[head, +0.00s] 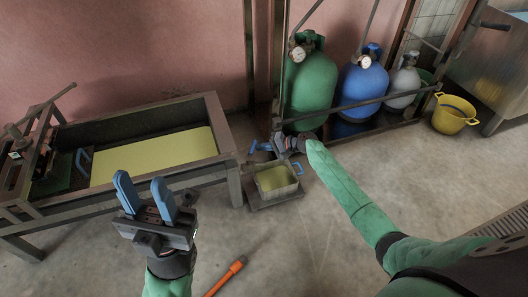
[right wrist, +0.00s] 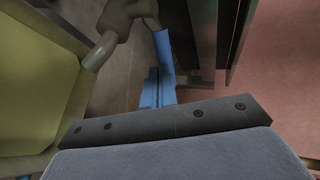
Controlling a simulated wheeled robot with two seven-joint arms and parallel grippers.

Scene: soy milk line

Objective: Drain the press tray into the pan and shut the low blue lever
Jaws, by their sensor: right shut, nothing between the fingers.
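The press tray (head: 222,150) is a long dark metal trough at the left, with a broad pale yellow surface inside. A small metal pan (head: 280,194) stands low beside its right end and holds yellow liquid; its inside shows at the left of the right wrist view. There a grey tap spout (right wrist: 103,50) points toward the pan, with an upright blue lever (right wrist: 163,48) beside it. My right gripper (head: 262,147) is shut and empty, low behind the pan; contact with the lever cannot be told. My left gripper (head: 146,190) is open and empty in front of the tray.
A green cylinder (head: 312,85), a blue cylinder (head: 362,88) and a grey cylinder (head: 404,82) stand behind a rail at the back. A yellow bucket (head: 450,118) is at the right. An orange-ended bar (head: 228,274) lies on the floor. The middle floor is clear.

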